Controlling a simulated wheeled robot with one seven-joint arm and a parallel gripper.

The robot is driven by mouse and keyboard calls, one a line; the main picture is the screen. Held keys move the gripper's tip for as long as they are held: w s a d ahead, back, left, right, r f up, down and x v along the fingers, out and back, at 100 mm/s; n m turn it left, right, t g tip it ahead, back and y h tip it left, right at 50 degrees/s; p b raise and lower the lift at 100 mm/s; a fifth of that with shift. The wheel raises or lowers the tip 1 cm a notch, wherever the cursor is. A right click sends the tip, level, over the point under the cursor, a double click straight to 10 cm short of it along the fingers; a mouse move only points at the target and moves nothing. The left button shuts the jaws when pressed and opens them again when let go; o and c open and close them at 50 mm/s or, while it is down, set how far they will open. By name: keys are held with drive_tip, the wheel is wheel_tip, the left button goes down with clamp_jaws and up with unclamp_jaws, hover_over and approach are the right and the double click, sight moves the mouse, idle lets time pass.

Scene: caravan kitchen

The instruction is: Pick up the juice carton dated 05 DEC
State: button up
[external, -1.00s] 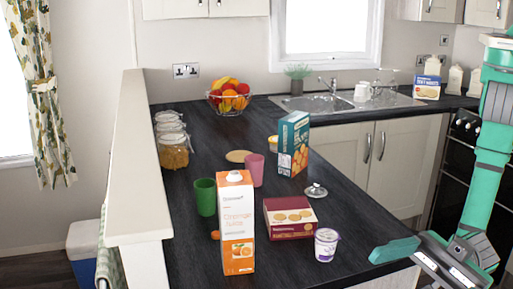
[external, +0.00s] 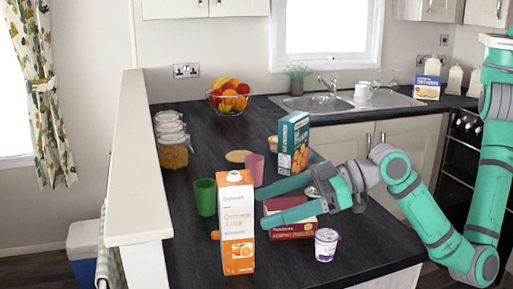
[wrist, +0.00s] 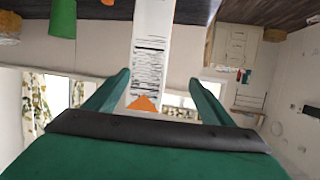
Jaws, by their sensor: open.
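In the wrist view, my open fingers (wrist: 160,80) frame the carton's white side panel (wrist: 152,35), which has small print and an orange triangle. I cannot tell whether the fingertips reach past the carton's near face.
A maroon biscuit box (external: 290,231) lies under my gripper, with a yogurt cup (external: 326,245) in front. A green cup (external: 205,197), a pink cup (external: 254,168) and a teal box (external: 293,143) stand behind.

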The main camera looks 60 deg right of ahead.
sight(236, 222)
drive_tip(key=w+a+f, duration=0.2)
drive_tip(key=w+f, duration=0.1)
drive_tip(key=w, duration=0.2)
drive_tip(key=w+a+f+n+g, duration=0.1)
drive_tip(key=w+a+f, duration=0.1)
drive_tip(key=w, duration=0.3)
drive_tip(key=shift+w+a+f, duration=0.25)
drive_tip(key=shift+f, duration=0.2)
drive_tip(key=c, duration=1.4)
